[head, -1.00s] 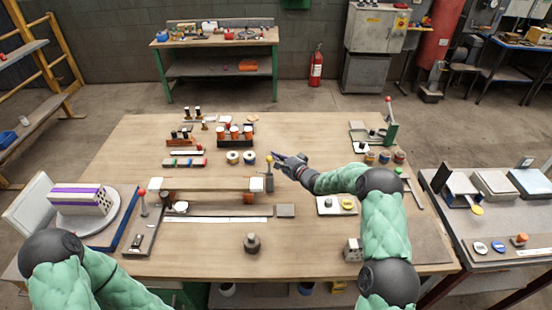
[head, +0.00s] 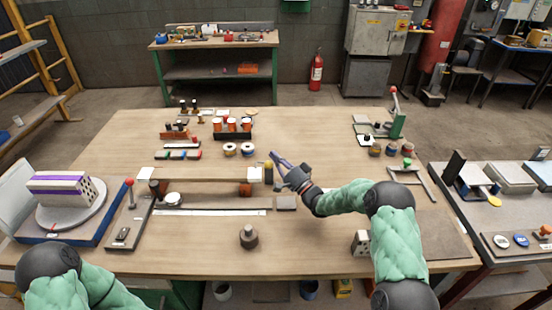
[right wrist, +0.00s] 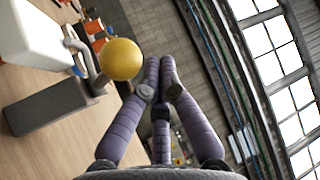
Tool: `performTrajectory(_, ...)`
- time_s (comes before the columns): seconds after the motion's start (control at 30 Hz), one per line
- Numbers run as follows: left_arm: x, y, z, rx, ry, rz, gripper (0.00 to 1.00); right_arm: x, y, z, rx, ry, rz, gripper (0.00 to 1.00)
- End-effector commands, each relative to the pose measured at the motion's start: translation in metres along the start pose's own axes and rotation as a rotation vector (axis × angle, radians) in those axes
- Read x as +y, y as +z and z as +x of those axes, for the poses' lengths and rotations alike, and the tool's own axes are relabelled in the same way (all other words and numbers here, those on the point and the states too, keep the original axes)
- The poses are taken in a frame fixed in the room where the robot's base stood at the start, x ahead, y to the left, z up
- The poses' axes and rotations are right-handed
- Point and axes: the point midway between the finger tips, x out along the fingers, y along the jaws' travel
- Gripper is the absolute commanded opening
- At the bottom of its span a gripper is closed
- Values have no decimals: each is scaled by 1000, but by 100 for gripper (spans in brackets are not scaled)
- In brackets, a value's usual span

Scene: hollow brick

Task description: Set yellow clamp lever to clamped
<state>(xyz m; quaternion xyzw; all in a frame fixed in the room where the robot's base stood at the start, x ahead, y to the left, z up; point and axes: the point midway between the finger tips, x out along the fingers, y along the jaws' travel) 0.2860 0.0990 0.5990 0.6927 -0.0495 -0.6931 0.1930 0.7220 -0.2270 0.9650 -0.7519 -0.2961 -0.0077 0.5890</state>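The clamp lever has a yellow ball knob (right wrist: 121,58) on a short grey arm in the right wrist view. A dark grey block (right wrist: 62,98) lies below it, and a large white block stands beside it. In the head view the knob is hard to make out behind my fingers. My right gripper (head: 275,158) is over the right end of the long workpiece bar. In the right wrist view its purple fingers (right wrist: 160,62) meet at the tips with nothing between them. The knob is just left of them; contact cannot be told. My left gripper is out of view.
A red-knobbed lever (head: 130,183) stands at the bar's left end. A dark weight (head: 249,237) stands in front of the bar. Small pots (head: 230,149) and racks are behind it. A green clamp with a red-tipped lever (head: 394,90) is at the back right.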

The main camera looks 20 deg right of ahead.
Motion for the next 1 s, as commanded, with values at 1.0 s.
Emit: performTrajectory(1.0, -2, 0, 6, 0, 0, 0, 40, 5, 12, -12, -5, 7, 7, 0)
